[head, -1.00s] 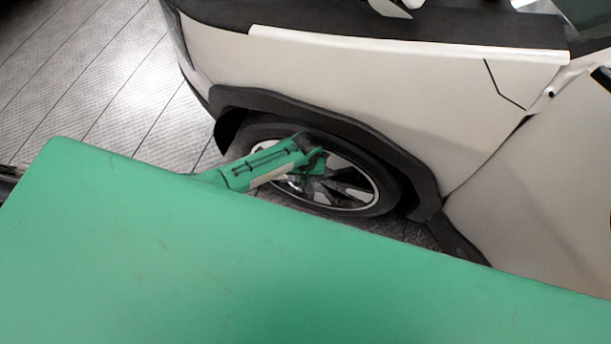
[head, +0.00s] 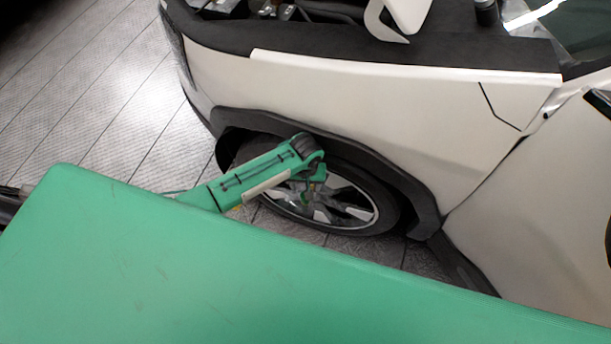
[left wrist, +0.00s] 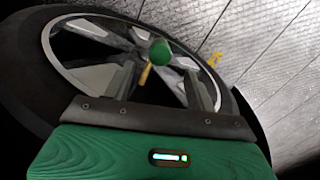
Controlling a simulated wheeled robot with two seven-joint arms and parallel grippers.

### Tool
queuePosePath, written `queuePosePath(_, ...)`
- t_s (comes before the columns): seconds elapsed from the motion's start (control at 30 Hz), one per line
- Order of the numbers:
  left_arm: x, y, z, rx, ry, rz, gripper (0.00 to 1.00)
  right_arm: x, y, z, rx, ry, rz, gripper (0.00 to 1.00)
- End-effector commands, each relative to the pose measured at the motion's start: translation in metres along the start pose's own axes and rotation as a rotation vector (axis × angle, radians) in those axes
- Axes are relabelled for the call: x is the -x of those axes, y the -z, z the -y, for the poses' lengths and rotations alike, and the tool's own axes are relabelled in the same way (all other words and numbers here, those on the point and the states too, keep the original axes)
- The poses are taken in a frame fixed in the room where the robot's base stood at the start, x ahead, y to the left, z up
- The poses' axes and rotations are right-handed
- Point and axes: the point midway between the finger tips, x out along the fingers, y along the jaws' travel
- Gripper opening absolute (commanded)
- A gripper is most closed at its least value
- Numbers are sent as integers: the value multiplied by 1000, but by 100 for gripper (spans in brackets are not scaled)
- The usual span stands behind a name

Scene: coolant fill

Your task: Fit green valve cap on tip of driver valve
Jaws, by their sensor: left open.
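The green valve cap (left wrist: 160,53) is a small rounded piece in front of the wheel in the left wrist view. The brass-coloured valve stem (left wrist: 145,74) sticks out just below and left of it. The cap appears at the stem's upper end, but I cannot tell whether it is seated or only lines up in this view. My left gripper (head: 309,193) is open in front of the front wheel (head: 355,205); its fingertips are small and unclear in the head view. Cap and valve cannot be made out in the head view. My right gripper is out of view.
The white car's fender (head: 370,95) and dark wheel-arch trim (head: 385,168) lie close above my left arm. The engine bay (head: 300,12) is open at the top. Grey floor tiles (head: 90,95) are clear at the left.

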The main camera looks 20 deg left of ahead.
Motion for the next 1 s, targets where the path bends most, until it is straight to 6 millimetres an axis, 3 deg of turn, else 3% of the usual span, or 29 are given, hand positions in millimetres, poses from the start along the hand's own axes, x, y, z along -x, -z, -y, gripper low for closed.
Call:
queuePosePath(0.1, 25, 0, 0, 0, -1, -1, 57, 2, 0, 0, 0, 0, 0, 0)
queuePosePath(0.3, 47, 0, 0, 1, -1, 1, 57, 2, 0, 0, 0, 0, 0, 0)
queuePosePath(0.67, 51, 0, 0, 1, 0, 1, 57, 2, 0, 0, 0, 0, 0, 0)
queuePosePath(0.93, 46, 2, 2, -108, -16, -2, 6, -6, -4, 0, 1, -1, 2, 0)
queuePosePath(1.0, 43, 2, 3, -197, -32, -6, 0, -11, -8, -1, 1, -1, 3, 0)
